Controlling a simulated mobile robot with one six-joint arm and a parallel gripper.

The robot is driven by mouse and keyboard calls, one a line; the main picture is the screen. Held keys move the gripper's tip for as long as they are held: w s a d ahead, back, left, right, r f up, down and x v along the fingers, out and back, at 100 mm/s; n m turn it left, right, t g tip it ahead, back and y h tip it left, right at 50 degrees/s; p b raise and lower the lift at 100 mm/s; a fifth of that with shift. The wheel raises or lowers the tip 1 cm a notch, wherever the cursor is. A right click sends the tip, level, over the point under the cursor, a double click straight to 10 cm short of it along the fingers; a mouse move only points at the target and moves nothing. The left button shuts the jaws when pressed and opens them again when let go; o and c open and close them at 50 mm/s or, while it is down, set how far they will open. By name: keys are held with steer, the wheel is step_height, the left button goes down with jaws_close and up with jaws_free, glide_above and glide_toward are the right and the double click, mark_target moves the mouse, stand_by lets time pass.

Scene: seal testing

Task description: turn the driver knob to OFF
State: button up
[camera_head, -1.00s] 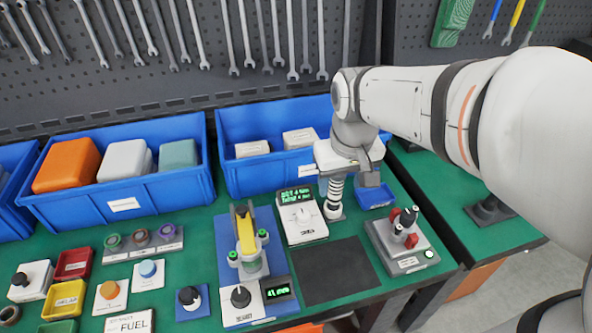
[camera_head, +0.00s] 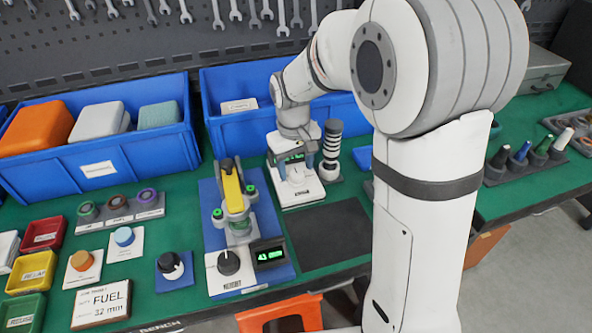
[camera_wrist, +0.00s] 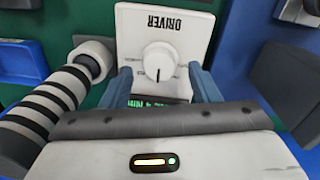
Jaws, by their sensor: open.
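The driver (camera_head: 300,197) is a white box at the back of the green bench, with a white round knob and a lit green display. In the wrist view the box (camera_wrist: 197,47) shows upside down, marked DRIVER, and its knob (camera_wrist: 158,60) has a dark pointer line towards the display (camera_wrist: 172,101). My gripper (camera_wrist: 160,73) is open, with one blue-grey finger on each side of the knob. I cannot tell whether the fingers touch it. In the head view my gripper (camera_head: 297,165) is over the driver. The display is partly covered, and no OFF mark is legible.
A black-and-white striped cylinder (camera_head: 331,148) stands close to the driver's right. A blue bin (camera_head: 232,145) is behind. A clamp fixture (camera_head: 233,195) with a black knob and small display stands to the left. A dark mat (camera_head: 328,233) lies clear in front.

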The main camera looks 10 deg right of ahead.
steer(key=shift+f, duration=0.8)
steer(key=shift+c, duration=0.4)
steer(key=c, duration=0.9)
steer(key=shift+n, duration=0.3)
steer(key=n, duration=0.3)
steer(key=shift+p, duration=0.4)
steer(key=shift+d+n, duration=0.1)
steer(key=shift+n, duration=1.9)
